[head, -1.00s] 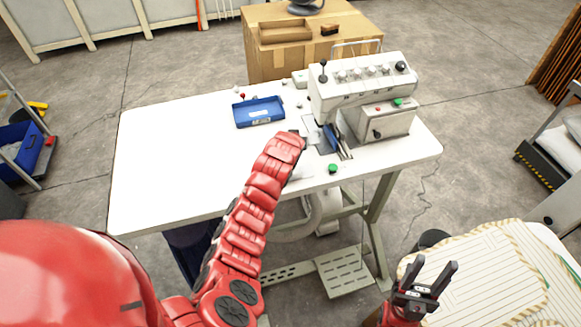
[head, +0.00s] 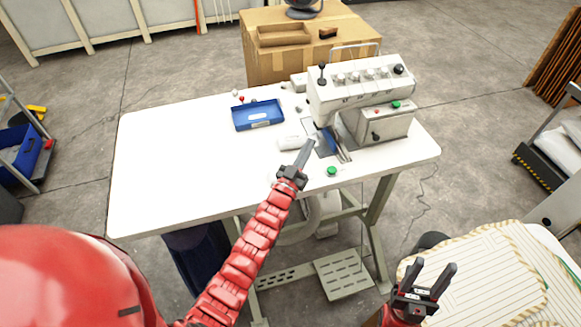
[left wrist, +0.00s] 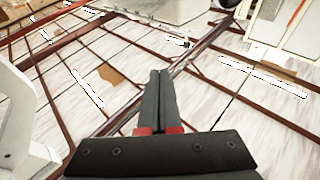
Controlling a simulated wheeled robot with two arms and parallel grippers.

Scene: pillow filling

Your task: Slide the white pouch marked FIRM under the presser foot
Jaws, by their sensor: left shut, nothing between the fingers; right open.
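A small white pouch (head: 289,143) lies flat on the white table (head: 170,160), just left of the sewing machine's (head: 350,95) needle area. Its marking is too small to read. The presser foot is under the machine head and I cannot make it out clearly. My left gripper (head: 311,142) is shut and empty, its fingertips at the pouch's right end by the dark plate; I cannot tell whether they touch it. Its closed fingers also show in the left wrist view (left wrist: 160,80), where no pouch is visible. My right gripper (head: 435,275) is open and empty, off the table's front right.
A blue tray (head: 258,115) sits behind the pouch. A green button (head: 332,171) is on the table's front edge. Blue strips (head: 333,140) stand beside the machine. A cardboard box (head: 290,55) stands behind. The table's left half is clear.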

